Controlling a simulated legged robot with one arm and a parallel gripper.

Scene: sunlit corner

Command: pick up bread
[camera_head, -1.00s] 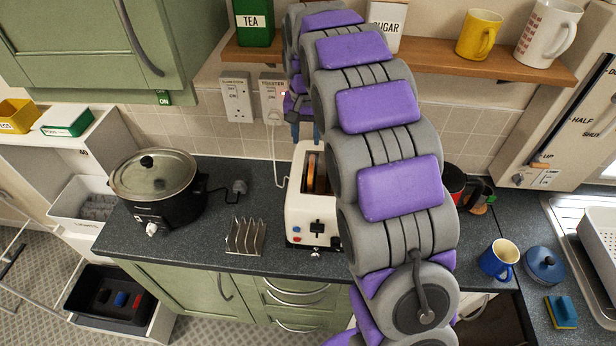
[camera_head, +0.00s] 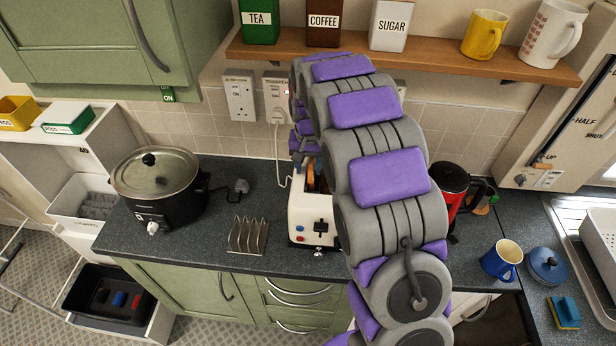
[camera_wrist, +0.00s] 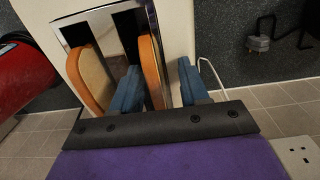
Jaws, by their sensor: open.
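The white toaster (camera_head: 300,216) stands on the dark worktop, partly hidden by my arm. In the wrist view its chrome top (camera_wrist: 76,37) shows two slots, each with a brown-crusted slice of bread. One slice (camera_wrist: 92,82) is in the left slot. The other slice (camera_wrist: 150,68) stands between the blue fingers of my gripper (camera_wrist: 158,70). My gripper is open, one finger on each side of that slice, with a gap visible on the right side. Whether the left finger touches the bread I cannot tell. In the head view my gripper is over the toaster, mostly hidden.
A metal toast rack (camera_head: 248,235) and a slow cooker (camera_head: 155,188) stand left of the toaster. A red kettle (camera_head: 449,190) and a blue mug (camera_head: 502,259) are on the right. Above runs a wooden shelf (camera_head: 430,62) with tins and mugs. A cable hangs behind the toaster.

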